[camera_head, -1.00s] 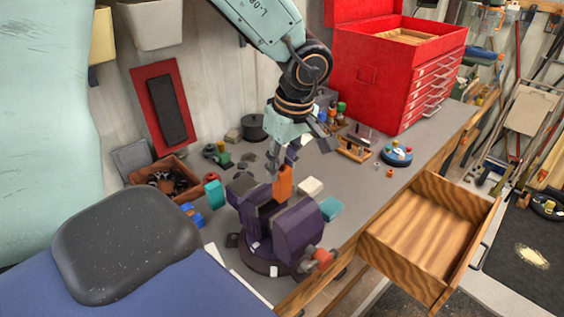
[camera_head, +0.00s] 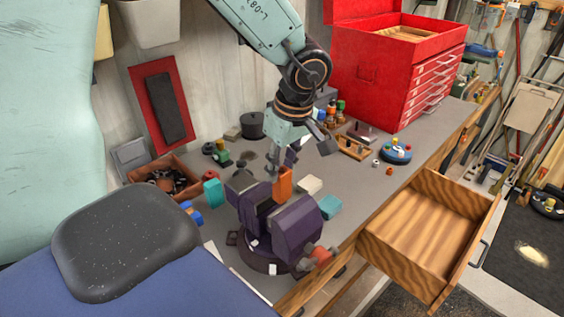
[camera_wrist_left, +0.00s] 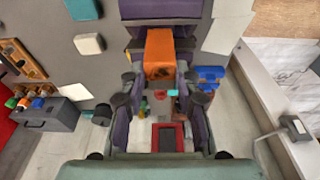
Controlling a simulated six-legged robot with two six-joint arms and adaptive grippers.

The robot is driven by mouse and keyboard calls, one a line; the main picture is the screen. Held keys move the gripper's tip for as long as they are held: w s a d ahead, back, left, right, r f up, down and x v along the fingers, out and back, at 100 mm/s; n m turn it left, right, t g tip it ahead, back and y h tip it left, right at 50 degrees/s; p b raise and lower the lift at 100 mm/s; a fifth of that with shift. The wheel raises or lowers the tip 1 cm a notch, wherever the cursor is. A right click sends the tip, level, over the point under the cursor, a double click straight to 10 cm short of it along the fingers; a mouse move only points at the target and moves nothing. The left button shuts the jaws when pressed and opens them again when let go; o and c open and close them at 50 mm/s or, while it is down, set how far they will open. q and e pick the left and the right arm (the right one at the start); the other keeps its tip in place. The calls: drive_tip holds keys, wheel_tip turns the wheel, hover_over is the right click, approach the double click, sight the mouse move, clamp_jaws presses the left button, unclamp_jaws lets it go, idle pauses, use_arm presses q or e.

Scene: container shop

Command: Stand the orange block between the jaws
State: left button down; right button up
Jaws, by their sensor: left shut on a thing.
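The orange block (camera_head: 286,181) stands about upright at the top of the purple vise (camera_head: 297,228), by the gap between its jaws. In the head view I cannot tell how deep it sits in the gap. My left gripper (camera_head: 275,170) comes down from above and is shut on the block. In the left wrist view the block (camera_wrist_left: 160,52) shows at the ends of the left gripper's fingers (camera_wrist_left: 160,84), with a purple vise jaw (camera_wrist_left: 160,10) beyond it. The block's lower end is partly hidden. My right gripper is not in view.
Teal blocks (camera_head: 330,206) and a pale block (camera_head: 310,185) lie near the vise. An open wooden drawer (camera_head: 488,232) juts out at the right. A red tool chest (camera_head: 365,75) stands behind. A brown bin (camera_head: 150,172) is at the left.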

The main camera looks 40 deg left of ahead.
sight(281, 186)
use_arm(q)
drive_tip(key=shift+s+a+f, duration=0.1)
drive_tip(key=shift+s+f, duration=0.05)
drive_tip(key=shift+w+f, duration=0.2)
drive_tip(key=shift+f, duration=0.1)
drive_tip(key=shift+s+f, duration=0.2)
drive_tip(key=shift+f, duration=0.05)
drive_tip(key=shift+w+f, duration=0.2)
drive_tip(key=shift+f, duration=0.2)
drive_tip(key=shift+s+f+b, duration=0.15)
drive_tip(key=shift+f+b, duration=0.05)
drive_tip(key=shift+b, duration=0.15)
drive_tip(key=shift+f, duration=0.35)
drive_tip(key=shift+f, duration=0.2)
idle(0.3)
drive_tip(key=shift+f, duration=0.3)
drive_tip(key=shift+f+b, duration=0.35)
drive_tip(key=shift+f, duration=0.3)
idle(0.3)
